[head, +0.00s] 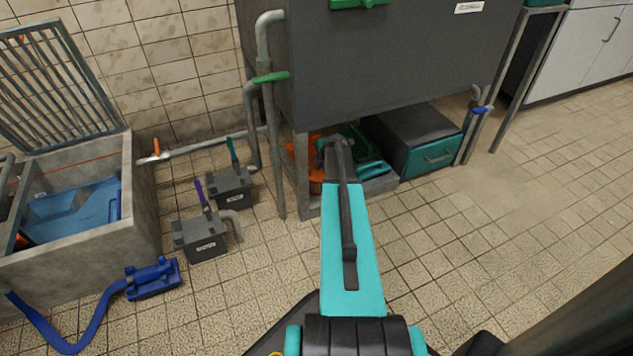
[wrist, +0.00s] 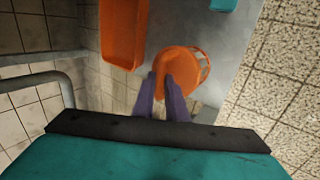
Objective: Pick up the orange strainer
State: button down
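The orange strainer (wrist: 183,62) shows in the wrist view as a round orange bowl with an open, slotted rim on its right side. It is on a grey surface. The two purple fingers of my gripper (wrist: 161,78) reach up to its near left edge and overlap it in the picture. A narrow gap shows between the fingers. I cannot tell whether they grip the strainer's edge or only stand beside it. In the head view my arm reaches under the dark tank and hides my gripper. Orange pieces (head: 316,172) show there left of the arm; I cannot tell which is the strainer.
An orange tray (wrist: 123,32) lies left of the strainer. A grey pipe (wrist: 40,82) runs at the left of the wrist view. The dark tank (head: 390,60) stands above on legs. A teal-fronted box (head: 430,155) is to the right. The tiled floor at right is clear.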

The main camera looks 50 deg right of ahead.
aim_at(319, 175)
jog(key=shift+r, duration=0.1)
dwell(0.3)
jog(key=shift+r+p, duration=0.45)
jog(key=shift+r, duration=0.25)
notch_tip(319, 175, up, 2)
jog(key=shift+r+p, duration=0.1)
jog(key=shift+p, duration=0.5)
jog(key=s+a+p, duration=0.2)
jog(key=s+a, duration=0.1)
jog(key=s, duration=0.5)
jog(key=s+a+p, duration=0.1)
jog(key=s+a, duration=0.2)
jog(key=s, duration=0.5)
jog(key=shift+s+a+p, duration=0.35)
jog(key=shift+s, duration=0.1)
